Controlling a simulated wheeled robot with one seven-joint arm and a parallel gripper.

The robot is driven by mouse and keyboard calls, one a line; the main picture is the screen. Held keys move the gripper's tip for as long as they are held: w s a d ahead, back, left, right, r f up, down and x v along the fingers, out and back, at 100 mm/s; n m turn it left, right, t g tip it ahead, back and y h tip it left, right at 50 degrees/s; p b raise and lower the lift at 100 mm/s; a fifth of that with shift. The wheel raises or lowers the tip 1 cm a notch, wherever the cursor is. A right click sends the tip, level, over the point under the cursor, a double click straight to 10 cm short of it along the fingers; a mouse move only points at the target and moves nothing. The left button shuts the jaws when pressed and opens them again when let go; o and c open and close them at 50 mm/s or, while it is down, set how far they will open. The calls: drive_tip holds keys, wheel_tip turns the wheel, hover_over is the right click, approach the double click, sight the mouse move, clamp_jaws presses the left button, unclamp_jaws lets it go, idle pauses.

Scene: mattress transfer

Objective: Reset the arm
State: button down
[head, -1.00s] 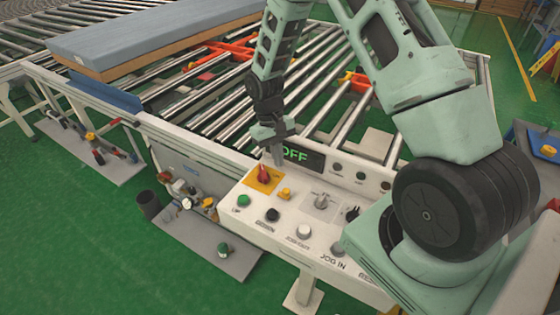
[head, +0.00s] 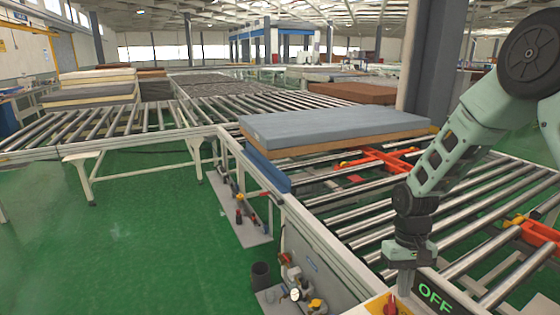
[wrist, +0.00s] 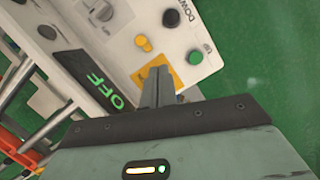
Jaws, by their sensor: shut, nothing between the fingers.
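My gripper (head: 404,283) points down just above the control panel, with its fingers shut and empty. In the wrist view, the closed fingers (wrist: 157,74) lie over the yellow plate (wrist: 150,63). In the head view, the red switch (head: 390,304) shows just left of the fingertips at the bottom edge. In the wrist view, the switch is hidden behind the fingers. I cannot tell whether they touch it. The panel display reads OFF in green (head: 436,297); it also shows in the wrist view (wrist: 103,92).
A blue-topped mattress (head: 330,127) lies on the roller conveyor (head: 350,215). Orange-red frames (head: 378,160) sit between the rollers. A green button (wrist: 195,57) and black knob (wrist: 171,18) are on the panel near my fingers. Open green floor (head: 150,230) lies to the left.

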drive_tip(key=s+a+r+n+t+b, duration=0.1)
drive_tip(key=s+a+r+n+b, duration=0.1)
drive_tip(key=s+a+b, duration=0.3)
drive_tip(key=s+a+r+n, duration=0.1)
drive_tip(key=s+a, duration=0.2)
drive_tip(key=a, duration=0.4)
drive_tip(key=s+a+n+t+b, duration=0.1)
drive_tip(key=s+a+n+b, duration=0.1)
drive_tip(key=s, duration=0.5)
drive_tip(key=s+a+n+t+b, duration=0.1)
drive_tip(key=s+a+n+b, duration=0.1)
drive_tip(key=s, duration=0.6)
drive_tip(key=shift+s+a+r+n+b, duration=0.15)
drive_tip(key=shift+a+r+n+b, duration=0.2)
drive_tip(key=shift+a+b, duration=0.65)
drive_tip(key=shift+d, duration=0.3)
